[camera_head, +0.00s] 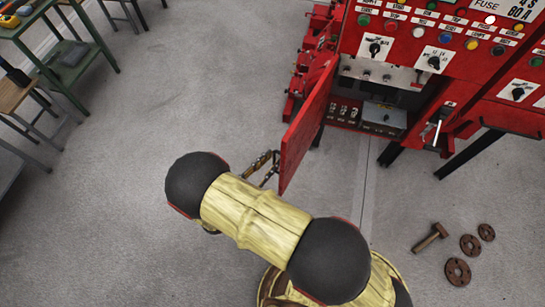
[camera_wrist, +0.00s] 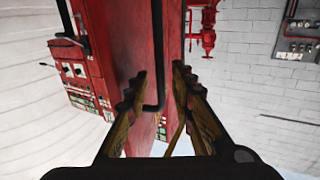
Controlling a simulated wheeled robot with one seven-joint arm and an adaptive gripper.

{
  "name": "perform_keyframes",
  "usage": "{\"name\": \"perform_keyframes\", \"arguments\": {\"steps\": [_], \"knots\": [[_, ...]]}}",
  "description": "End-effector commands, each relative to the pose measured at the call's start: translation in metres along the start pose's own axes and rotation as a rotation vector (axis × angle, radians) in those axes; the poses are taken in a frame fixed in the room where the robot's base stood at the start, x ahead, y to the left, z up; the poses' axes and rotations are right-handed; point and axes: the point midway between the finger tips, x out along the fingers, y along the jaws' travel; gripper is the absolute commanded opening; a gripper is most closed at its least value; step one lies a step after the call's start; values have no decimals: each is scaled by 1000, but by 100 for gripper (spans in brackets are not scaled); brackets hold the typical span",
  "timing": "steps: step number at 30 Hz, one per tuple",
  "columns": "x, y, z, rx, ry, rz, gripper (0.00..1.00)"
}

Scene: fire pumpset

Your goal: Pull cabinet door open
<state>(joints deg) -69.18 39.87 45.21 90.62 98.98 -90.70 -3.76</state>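The red cabinet door (camera_head: 306,125) stands swung well open from the red cabinet (camera_head: 440,28), leaving its lower compartment exposed. My gripper (camera_head: 265,168) is at the door's outer side near its free edge. In the wrist view, my gripper (camera_wrist: 160,82) has its two fingers apart, one on each side of a black bar handle (camera_wrist: 158,55) in front of the red door (camera_wrist: 133,45). Gaps show between the handle and both fingers. Whether either finger touches the handle's far side is hidden. My arm covers part of the head view below the door.
A hammer (camera_head: 431,237) and several brown discs (camera_head: 457,272) lie on the floor at the right. Red pipework (camera_head: 310,60) stands behind the door. A green table (camera_head: 78,62) and other benches are at the left. The grey floor between is clear.

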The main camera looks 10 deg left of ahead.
Motion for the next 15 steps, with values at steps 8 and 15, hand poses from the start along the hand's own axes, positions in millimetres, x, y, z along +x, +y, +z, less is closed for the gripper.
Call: {"name": "perform_keyframes", "arguments": {"steps": [8,15], "knots": [[22,0,0,0,0,1,24],[22,0,0,0,0,-1,24]]}}
